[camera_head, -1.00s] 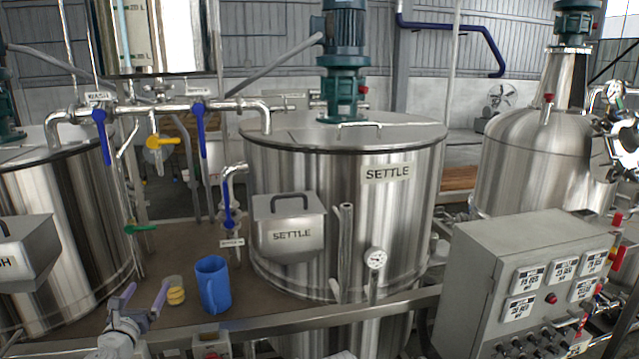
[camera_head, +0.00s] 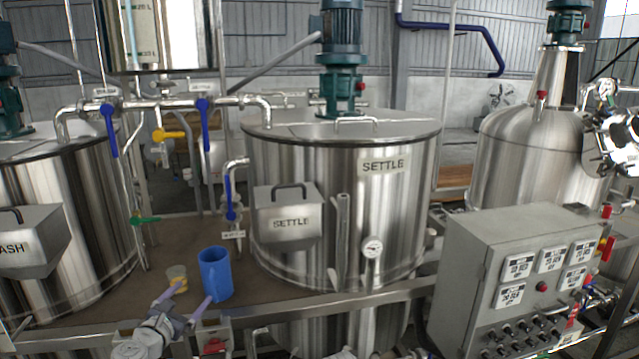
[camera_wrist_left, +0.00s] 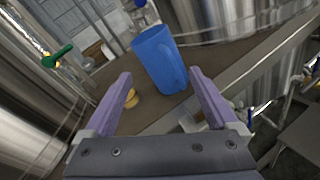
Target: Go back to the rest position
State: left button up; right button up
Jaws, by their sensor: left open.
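My left gripper (camera_head: 184,298) is low at the left of the head view, in front of the platform's front edge. Its two purple fingers are spread apart with nothing between them; they show as well in the left wrist view (camera_wrist_left: 163,95). A blue jug (camera_head: 214,274) stands upright on the brown platform just beyond the fingers. The jug shows in the left wrist view (camera_wrist_left: 158,60) ahead of the fingers, with its handle to the right. My right gripper is in neither view.
A small cup with something yellow (camera_head: 177,278) stands left of the jug. The SETTLE tank (camera_head: 345,215) with its hopper (camera_head: 288,225) is behind to the right. A grey control box (camera_head: 480,262) stands at the right. A metal rail (camera_head: 330,303) runs along the platform's front.

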pick_arm(q)
jog(key=s+d+f+m+g+h+b, duration=0.1)
jog(key=s+d+f+m+g, duration=0.2)
jog(key=d+f+m, duration=0.4)
jog(key=s+d+f+m+g+h+b, duration=0.1)
jog(key=s+d+f+m+g+h, duration=0.2)
jog(key=d+m, duration=0.45)
jog(key=s+d+f+m+g+b, duration=0.15)
jog(key=d+f+m+g, duration=0.35)
jog(key=d, duration=0.5)
jog(key=s+d+f+m+g+y+b, duration=0.1)
jog(key=s+f+m+g+y, duration=0.4)
jog(key=s+m, duration=0.9)
notch_tip(320, 180, down, 4)
jog(key=s+y, duration=0.1)
jog(key=y, duration=0.1)
jog(key=shift+d+g+y, duration=0.25)
jog(key=shift+g+y, duration=0.15)
jog(key=shift+f+m, duration=0.1)
jog(key=shift+m, duration=0.15)
